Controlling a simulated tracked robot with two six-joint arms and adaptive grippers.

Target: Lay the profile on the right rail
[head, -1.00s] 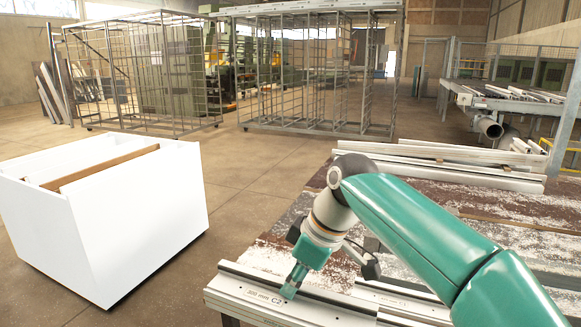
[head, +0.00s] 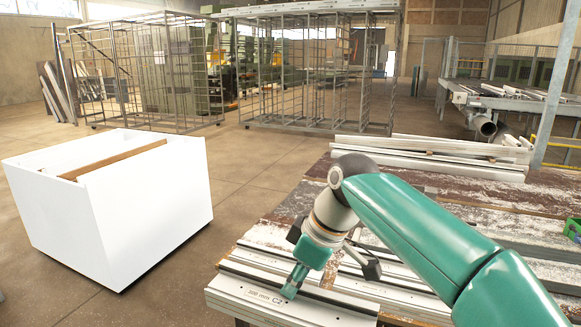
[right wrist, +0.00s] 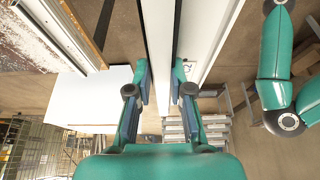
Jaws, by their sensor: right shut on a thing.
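A long pale profile (head: 238,293) with a printed "300 mm" label lies across the bottom of the head view. My right gripper (head: 292,288) points down at it, close to the label. In the right wrist view, my right gripper (right wrist: 160,85) is shut on a narrow pale upright strip (right wrist: 157,40) of the profile, one finger on each side. A wider pale face with a dark mark shows just right of the fingers. Pale rails (head: 268,250) lie on the bench behind the profile. Which one is the right rail is unclear. My left gripper is out of view.
The bench (head: 450,188) has a worn, patchy brown top. A stack of pale bars (head: 430,158) lies on its far part. A white box (head: 140,225) with a brown board inside stands left of the bench. Wire-mesh racks (head: 315,80) stand behind on open floor.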

